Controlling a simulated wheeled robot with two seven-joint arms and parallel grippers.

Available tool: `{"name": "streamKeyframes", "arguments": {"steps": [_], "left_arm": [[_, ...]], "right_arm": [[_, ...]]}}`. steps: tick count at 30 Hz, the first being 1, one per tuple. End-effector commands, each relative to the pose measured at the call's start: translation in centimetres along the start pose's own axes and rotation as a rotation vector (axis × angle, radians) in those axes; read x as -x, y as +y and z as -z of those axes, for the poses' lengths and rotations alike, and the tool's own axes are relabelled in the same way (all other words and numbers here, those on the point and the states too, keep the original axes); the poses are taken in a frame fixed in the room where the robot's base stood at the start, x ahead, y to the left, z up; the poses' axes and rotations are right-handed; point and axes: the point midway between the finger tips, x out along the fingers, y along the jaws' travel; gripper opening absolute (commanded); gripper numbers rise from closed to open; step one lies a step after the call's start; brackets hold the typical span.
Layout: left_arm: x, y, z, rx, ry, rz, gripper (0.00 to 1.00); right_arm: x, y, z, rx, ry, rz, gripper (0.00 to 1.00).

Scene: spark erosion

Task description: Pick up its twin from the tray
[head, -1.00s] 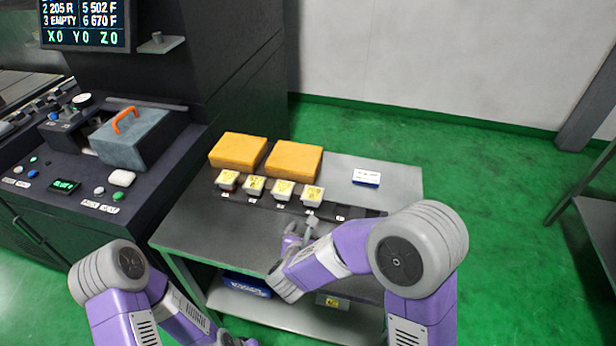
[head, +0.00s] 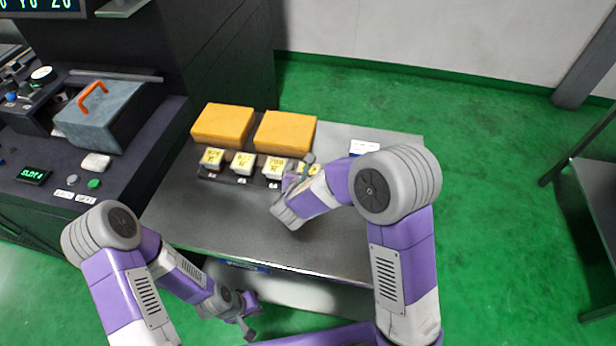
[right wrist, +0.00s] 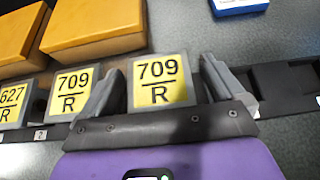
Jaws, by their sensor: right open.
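A row of pale blocks with yellow labels sits in a dark slotted tray (right wrist: 290,85) on the grey table. In the right wrist view, the rightmost block (right wrist: 160,82) reads 709 R. The block beside it on the left (right wrist: 72,92) also reads 709 R, and the one further left (right wrist: 12,102) reads 627 R. My right gripper (right wrist: 163,90) is open, with one finger on either side of the rightmost 709 R block. In the head view my right gripper (head: 302,172) partly hides that block. My left gripper (head: 247,318) hangs low at the table's front; its jaws are unclear.
Two orange blocks (head: 222,126) (head: 285,132) lie behind the row. A blue and white box (right wrist: 238,5) lies at the back right. The machine console (head: 60,185) stands at left. The tray's right end and the table's front (head: 215,225) are clear.

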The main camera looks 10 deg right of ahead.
Motion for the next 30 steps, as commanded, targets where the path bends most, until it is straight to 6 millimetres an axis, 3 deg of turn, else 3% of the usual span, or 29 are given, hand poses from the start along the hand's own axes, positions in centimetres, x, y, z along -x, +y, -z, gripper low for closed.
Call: {"name": "streamKeyframes", "arguments": {"steps": [6,20,26,30], "left_arm": [[0.0,0.0,0.0,0.000,0.000,0.000,0.00],[0.0,0.0,0.0,0.000,0.000,0.000,0.00],[0.0,0.0,0.0,0.000,0.000,0.000,0.00],[0.5,0.2,0.0,0.000,0.000,0.000,0.00]], "right_arm": [[-0.1,0.0,0.0,0.000,0.000,0.000,0.96],[0.0,0.0,-0.1,-0.001,-0.002,-0.001,0.27],[0.0,0.0,-0.2,-0.001,-0.002,-0.001,0.27],[0.7,0.1,-1.4,-0.004,-0.004,-0.002,0.27]]}}
